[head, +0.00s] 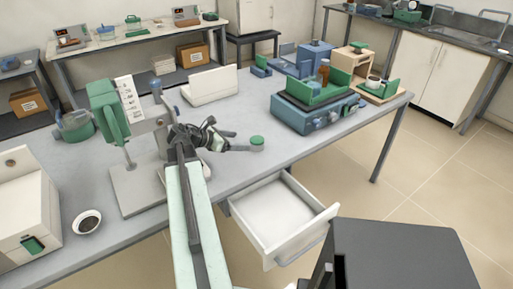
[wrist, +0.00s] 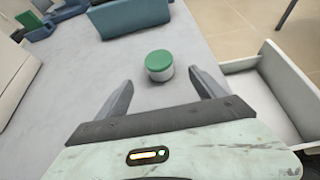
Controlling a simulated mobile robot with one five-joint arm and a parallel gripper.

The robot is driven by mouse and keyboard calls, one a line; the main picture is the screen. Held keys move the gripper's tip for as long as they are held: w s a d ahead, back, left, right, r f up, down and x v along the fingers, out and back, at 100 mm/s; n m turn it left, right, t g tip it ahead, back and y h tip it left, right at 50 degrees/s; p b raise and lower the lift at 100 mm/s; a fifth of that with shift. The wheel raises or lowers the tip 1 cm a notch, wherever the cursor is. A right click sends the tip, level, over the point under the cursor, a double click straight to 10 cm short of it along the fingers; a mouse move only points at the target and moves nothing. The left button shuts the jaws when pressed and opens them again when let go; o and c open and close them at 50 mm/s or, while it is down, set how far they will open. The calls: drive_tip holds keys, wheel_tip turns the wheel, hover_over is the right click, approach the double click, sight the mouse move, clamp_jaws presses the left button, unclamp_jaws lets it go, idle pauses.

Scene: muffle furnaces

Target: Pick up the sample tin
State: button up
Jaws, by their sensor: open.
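The sample tin is a small round tin with a green lid and a pale body. It stands upright on the grey table (head: 235,175) near its front edge. In the head view the tin (head: 257,142) is just right of my gripper (head: 238,142). In the wrist view the tin (wrist: 159,65) sits ahead of and between the two open fingers of my gripper (wrist: 160,83). The fingers are apart and nothing is held between them. The tin's base is visible and clear of both fingers.
An open white drawer (head: 285,214) juts out below the table edge. A blue device with a green tray (head: 318,112) stands to the right. A green stand (head: 110,112) is behind left, and a bowl (head: 87,222) sits front left. The tabletop around the tin is clear.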

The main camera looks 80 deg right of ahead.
sight(253, 141)
drive_tip(key=b+x, duration=0.2)
drive_tip(key=x, duration=0.3)
drive_tip(key=shift+s+d+f, duration=0.1)
drive_tip(key=shift+s+f, duration=0.05)
drive_tip(key=shift+f, duration=0.05)
drive_tip(key=shift+s+d, duration=0.15)
drive_tip(key=b+x, duration=0.2)
drive_tip(key=x, duration=0.3)
drive_tip(key=shift+d+r, duration=0.1)
drive_tip(key=shift+d, duration=0.1)
drive_tip(key=shift+r, duration=0.1)
drive_tip(key=c, duration=1.5)
wheel_tip(253, 141, up, 10)
drive_tip(key=p, duration=1)
drive_tip(key=shift+r, duration=0.15)
drive_tip(key=shift+c, duration=0.2)
